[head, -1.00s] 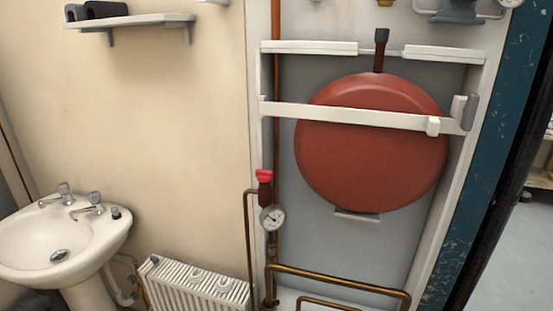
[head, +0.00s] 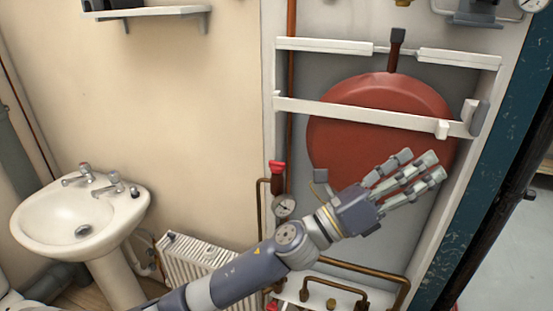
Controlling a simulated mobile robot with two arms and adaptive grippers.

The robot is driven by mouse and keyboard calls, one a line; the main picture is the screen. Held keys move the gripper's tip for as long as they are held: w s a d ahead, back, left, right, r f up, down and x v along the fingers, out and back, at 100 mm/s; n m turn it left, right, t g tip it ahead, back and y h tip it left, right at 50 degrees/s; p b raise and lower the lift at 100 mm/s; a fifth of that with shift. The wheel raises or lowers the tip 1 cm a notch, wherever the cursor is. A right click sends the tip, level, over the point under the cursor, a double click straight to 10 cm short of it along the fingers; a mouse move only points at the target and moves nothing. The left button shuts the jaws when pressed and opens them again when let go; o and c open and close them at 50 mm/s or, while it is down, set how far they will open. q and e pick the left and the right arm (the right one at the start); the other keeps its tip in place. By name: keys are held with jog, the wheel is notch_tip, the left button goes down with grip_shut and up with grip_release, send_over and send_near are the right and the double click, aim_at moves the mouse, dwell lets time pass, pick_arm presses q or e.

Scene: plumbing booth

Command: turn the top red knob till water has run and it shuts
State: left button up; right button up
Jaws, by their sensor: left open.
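The top red knob (head: 277,167) sits on a vertical valve at the left edge of the white-framed panel, just above a round pressure gauge (head: 285,207). My left gripper (head: 405,178) is open and empty, its fingers spread toward the right in front of the red round tank (head: 385,110). It is to the right of the knob and apart from it. My forearm crosses below the gauge. A second red part (head: 272,306) shows at the bottom edge, partly hidden by my arm. My right gripper is not in view. No running water can be seen.
A white rail (head: 360,112) crosses the tank's front. Copper pipes (head: 345,268) run low on the panel. A white radiator (head: 195,258) and a sink (head: 80,215) stand to the left. A shelf (head: 150,12) is above on the wall.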

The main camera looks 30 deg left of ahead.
pick_arm(q)
jog(key=s+d+r+m+g+h, duration=0.15)
jog(key=d+m+g+h, duration=0.5)
jog(key=m, duration=0.75)
jog(key=m+g+y, duration=0.8)
jog(key=m+y, duration=0.9)
jog(key=y, duration=0.6)
send_near(277, 162)
jog(key=shift+m+t, duration=0.25)
jog(key=shift+m, duration=0.05)
jog(key=p+x, duration=0.1)
jog(key=x, duration=0.4)
jog(key=p+x, duration=0.1)
jog(key=x, duration=0.2)
jog(key=shift+s+f+p, duration=0.15)
jog(key=shift+s+p, duration=0.1)
jog(key=shift+p, duration=0.05)
jog(key=shift+w+f, duration=0.25)
jog(key=shift+f, duration=0.35)
jog(key=c, duration=1.1)
